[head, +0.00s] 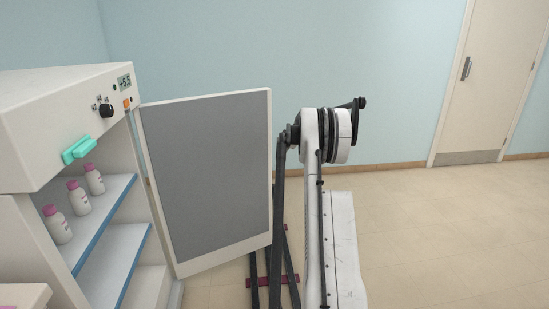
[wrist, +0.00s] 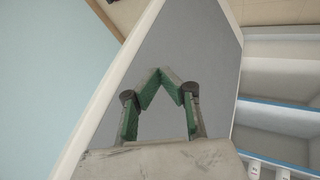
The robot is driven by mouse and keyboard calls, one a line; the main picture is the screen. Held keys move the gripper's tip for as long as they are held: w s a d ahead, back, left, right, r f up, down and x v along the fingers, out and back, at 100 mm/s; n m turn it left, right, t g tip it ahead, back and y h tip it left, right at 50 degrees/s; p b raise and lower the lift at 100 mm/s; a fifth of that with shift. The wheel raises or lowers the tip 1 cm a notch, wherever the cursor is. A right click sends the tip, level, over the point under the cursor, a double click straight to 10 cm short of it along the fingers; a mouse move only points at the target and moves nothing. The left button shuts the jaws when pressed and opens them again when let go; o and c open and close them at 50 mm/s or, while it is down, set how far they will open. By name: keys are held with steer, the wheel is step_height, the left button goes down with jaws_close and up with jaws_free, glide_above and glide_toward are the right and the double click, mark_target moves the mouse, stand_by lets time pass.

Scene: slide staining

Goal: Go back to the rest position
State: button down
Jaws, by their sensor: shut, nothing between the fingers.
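My gripper (wrist: 162,74) shows in the wrist view with its green-padded fingertips together and nothing between them. Behind it lies the grey inner panel of the open cabinet door (wrist: 195,40). I cannot tell the distance between the fingertips and the panel. In the head view my arm stands to the right of the open door (head: 205,175). I cannot make out the gripper's fingers in the head view.
The open cabinet (head: 60,120) at left has blue-edged shelves (head: 105,215), several pink-capped bottles (head: 78,198) and a teal handle (head: 79,150). The floor (head: 450,235) at right is clear up to the room door (head: 495,80).

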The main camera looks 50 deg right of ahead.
steer(key=shift+s+d+r, duration=0.2)
steer(key=shift+s+r, duration=0.5)
steer(key=shift+r, duration=0.3)
steer(key=w+a+r+m+p, duration=0.1)
steer(key=w+a+r, duration=0.1)
steer(key=a+r, duration=0.65)
steer(key=w+a+r, duration=0.2)
steer(key=a+r, duration=0.2)
steer(key=a, duration=1)
steer(key=w+a+r+m+p, duration=0.1)
steer(key=w+a+r, duration=0.2)
steer(key=a+r, duration=0.55)
steer(key=s+a+r+m+y, duration=0.1)
steer(key=s+a, duration=0.3)
steer(key=a, duration=0.7)
steer(key=s+a+r+m, duration=0.1)
steer(key=s+a, duration=0.2)
steer(key=a, duration=0.9)
steer(key=s+a+f+m+p, duration=0.1)
steer(key=s+a+f, duration=0.2)
steer(key=s+a, duration=0.8)
steer(key=s+a+f+m+p, duration=0.1)
steer(key=s+a+f, duration=0.3)
steer(key=s+a, duration=0.8)
steer(key=shift+s+f+m+y+p, duration=0.15)
steer(key=shift+s+m+y+p, duration=0.15)
steer(key=shift+s, duration=0.8)
